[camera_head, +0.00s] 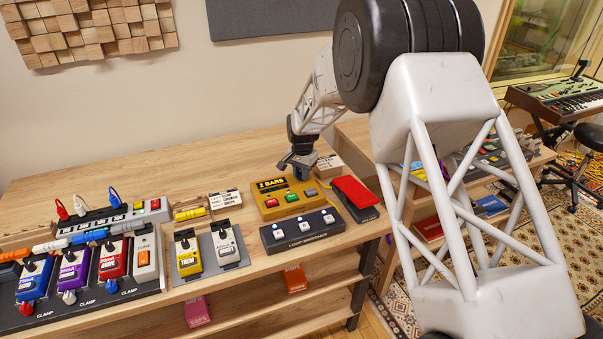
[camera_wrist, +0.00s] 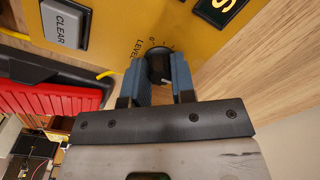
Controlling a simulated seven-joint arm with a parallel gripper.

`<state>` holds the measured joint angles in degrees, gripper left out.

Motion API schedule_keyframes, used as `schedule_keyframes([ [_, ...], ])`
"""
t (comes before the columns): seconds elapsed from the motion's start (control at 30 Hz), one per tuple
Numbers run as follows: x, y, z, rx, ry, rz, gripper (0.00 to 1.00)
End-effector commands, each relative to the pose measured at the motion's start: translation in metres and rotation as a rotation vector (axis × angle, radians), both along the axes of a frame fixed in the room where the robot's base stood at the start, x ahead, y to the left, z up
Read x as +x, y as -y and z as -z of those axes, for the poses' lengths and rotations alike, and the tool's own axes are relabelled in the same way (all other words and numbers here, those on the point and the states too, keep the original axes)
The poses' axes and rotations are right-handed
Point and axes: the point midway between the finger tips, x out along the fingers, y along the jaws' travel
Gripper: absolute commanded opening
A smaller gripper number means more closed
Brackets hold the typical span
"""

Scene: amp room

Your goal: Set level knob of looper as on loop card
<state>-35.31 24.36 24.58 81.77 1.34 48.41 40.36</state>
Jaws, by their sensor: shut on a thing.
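The looper (camera_head: 290,198) is a yellow box on the wooden bench, with a dark display reading "2 BARS" and several coloured buttons. My gripper (camera_head: 300,165) is over its back right corner. In the wrist view the looper's yellow face (camera_wrist: 110,50) fills the upper part. The black level knob (camera_wrist: 159,66) sits between the blue fingers of my gripper (camera_wrist: 160,80), which are shut on it. Part of a printed scale and the word "LEVEL" show beside the knob. The knob's pointer cannot be made out. A small white card (camera_head: 226,198) with print stands left of the looper; its text is too small to read.
A grey "CLEAR" button (camera_wrist: 65,22) lies near the knob. A red pedal (camera_head: 355,192) stands right of the looper, and a dark footswitch bar (camera_head: 300,231) in front. A white-labelled box (camera_head: 327,165) is close behind my gripper. Other pedals (camera_head: 205,250) stand at left.

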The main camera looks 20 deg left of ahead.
Motion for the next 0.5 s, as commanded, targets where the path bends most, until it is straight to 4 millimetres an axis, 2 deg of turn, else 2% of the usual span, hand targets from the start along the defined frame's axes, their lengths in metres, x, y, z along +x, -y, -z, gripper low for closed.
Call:
schedule_keyframes([
  [0.5, -0.0005, 0.0001, -0.0001, -0.001, -0.001, 0.055, 0.00],
])
